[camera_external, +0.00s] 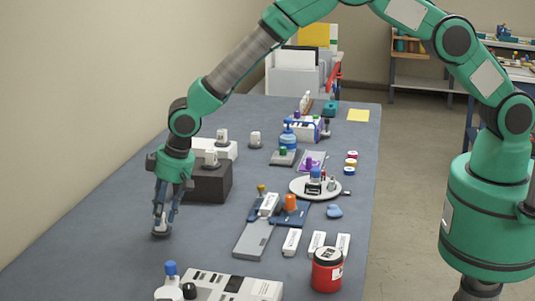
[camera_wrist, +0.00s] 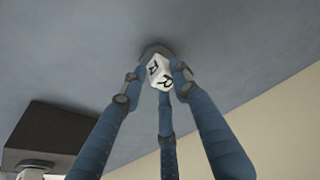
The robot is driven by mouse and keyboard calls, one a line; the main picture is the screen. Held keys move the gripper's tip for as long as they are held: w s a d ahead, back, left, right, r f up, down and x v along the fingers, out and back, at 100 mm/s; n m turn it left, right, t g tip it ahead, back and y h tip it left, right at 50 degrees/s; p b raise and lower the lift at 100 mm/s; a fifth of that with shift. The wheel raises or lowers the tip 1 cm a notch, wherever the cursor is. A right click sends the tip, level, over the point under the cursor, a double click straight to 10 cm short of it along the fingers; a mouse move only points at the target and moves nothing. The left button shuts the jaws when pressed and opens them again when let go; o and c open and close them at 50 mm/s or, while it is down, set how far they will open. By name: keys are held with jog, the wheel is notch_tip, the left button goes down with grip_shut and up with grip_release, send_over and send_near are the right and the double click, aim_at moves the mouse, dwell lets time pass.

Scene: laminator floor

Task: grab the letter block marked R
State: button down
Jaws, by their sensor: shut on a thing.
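A white block (camera_wrist: 159,74) with black letters, an R clearly readable on one face, is between my fingers in the wrist view. A dark round base (camera_wrist: 152,48) shows behind it, against the grey table. My gripper (camera_wrist: 158,82) has its fingers closed around the block, shut on it. In the external view my gripper (camera_external: 163,221) points down at the left of the table, with the white block (camera_external: 160,225) partly hidden between its fingers and the dark base (camera_external: 161,235) at the bottom. I cannot tell whether the base touches the table.
A dark box (camera_external: 208,188) stands right behind my gripper, with a similar white block (camera_external: 211,157) on top; it also shows in the wrist view (camera_wrist: 45,128). A grey plate (camera_external: 254,241) lies to the right. Bottles and a white device (camera_external: 230,286) are in front.

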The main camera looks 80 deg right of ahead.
jog(key=v, duration=0.2)
jog(key=shift+d+r, duration=0.1)
jog(key=shift+r, duration=0.3)
jog(key=s+d+r, duration=0.1)
jog(key=s+d, duration=0.2)
jog(key=s, duration=1.2)
jog(key=shift+d+r, duration=0.2)
jog(key=shift+d, duration=0.05)
